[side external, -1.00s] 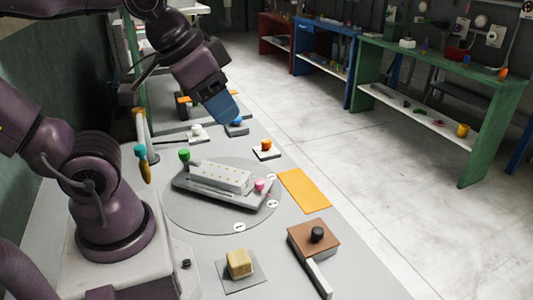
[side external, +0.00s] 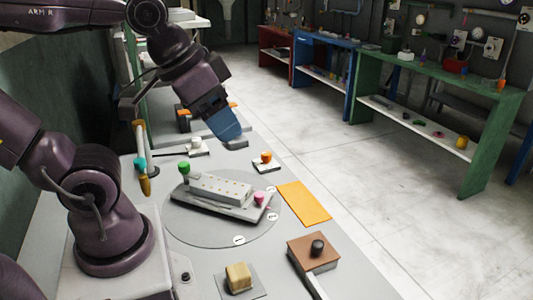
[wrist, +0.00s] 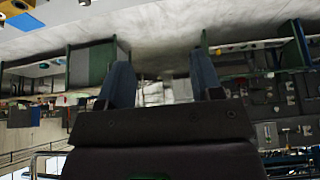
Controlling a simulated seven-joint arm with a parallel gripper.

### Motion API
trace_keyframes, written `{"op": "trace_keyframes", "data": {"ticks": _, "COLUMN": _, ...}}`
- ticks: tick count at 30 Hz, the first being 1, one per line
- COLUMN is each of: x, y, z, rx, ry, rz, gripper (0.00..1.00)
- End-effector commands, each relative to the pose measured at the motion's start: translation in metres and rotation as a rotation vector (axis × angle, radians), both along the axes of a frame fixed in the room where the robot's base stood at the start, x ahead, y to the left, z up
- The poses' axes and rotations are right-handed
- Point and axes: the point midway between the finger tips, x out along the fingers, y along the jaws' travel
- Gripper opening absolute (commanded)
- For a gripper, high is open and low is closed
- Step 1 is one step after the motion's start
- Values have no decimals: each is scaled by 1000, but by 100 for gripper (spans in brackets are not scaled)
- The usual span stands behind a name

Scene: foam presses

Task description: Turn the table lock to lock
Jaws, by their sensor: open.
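A round grey turntable (side external: 185,225) lies flat in the bench top, with small white round marks at its right edge. A long grey mould with a pale block (side external: 221,188) sits on it, with a green knob (side external: 184,167) and a pink knob (side external: 259,198). Beside it stand an orange knob (side external: 266,157) and a white knob (side external: 195,143) on small plates. I cannot tell which part is the table lock. My gripper (side external: 227,129) with blue fingers is above the bench's far end, beyond the turntable. In the wrist view its fingers (wrist: 162,85) are apart with nothing between.
An orange mat (side external: 304,202) lies right of the turntable. A brown block with a black knob (side external: 317,247) and a yellow block (side external: 238,277) are at the front. A stand with teal and yellow handles (side external: 141,163) rises on the left. Open floor lies right of the bench.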

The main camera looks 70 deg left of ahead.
Motion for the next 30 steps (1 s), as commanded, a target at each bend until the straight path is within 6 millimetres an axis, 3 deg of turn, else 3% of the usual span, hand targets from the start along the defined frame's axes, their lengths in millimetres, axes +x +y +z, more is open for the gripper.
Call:
{"op": "trace_keyframes", "data": {"ticks": 5, "x": 11, "y": 12, "z": -23, "rx": -21, "ry": 128, "rz": 56, "gripper": 63}}
{"op": "trace_keyframes", "data": {"ticks": 14, "x": 80, "y": 73, "z": -70, "rx": -171, "ry": 326, "rz": 338, "gripper": 63}}
{"op": "trace_keyframes", "data": {"ticks": 21, "x": 132, "y": 158, "z": -132, "rx": -213, "ry": 368, "rz": 623, "gripper": 63}}
{"op": "trace_keyframes", "data": {"ticks": 27, "x": 157, "y": 244, "z": -191, "rx": -157, "ry": 336, "rz": 840, "gripper": 63}}
{"op": "trace_keyframes", "data": {"ticks": 30, "x": 166, "y": 282, "z": -212, "rx": -109, "ry": 291, "rz": 913, "gripper": 63}}
